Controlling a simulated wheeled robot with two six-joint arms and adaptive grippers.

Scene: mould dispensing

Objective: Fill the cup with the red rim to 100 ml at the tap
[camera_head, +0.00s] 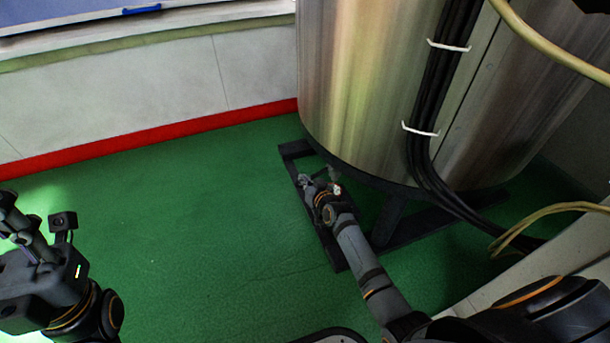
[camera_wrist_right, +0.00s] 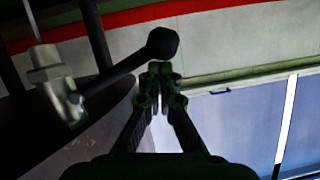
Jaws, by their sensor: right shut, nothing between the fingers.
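The tap shows in the right wrist view as a metal fitting (camera_wrist_right: 50,85) with a black lever that ends in a round knob (camera_wrist_right: 162,43). My right gripper (camera_wrist_right: 160,75) is shut and empty, its fingertips close by the knob; I cannot tell whether they touch. In the head view my right gripper (camera_head: 318,188) is low at the foot of the steel tank. My left gripper (camera_head: 12,215) is at the left edge, partly cut off; its fingers are not clear. The cup with the red rim is not seen in either view.
The large steel tank (camera_head: 370,90) stands on a dark frame (camera_head: 330,245) at the upper right. Black cables (camera_head: 425,110) run down its side, with a yellowish hose (camera_head: 545,212) at the right. The green floor (camera_head: 200,220) is clear. A pale wall (camera_head: 130,95) with a red skirting bounds the back.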

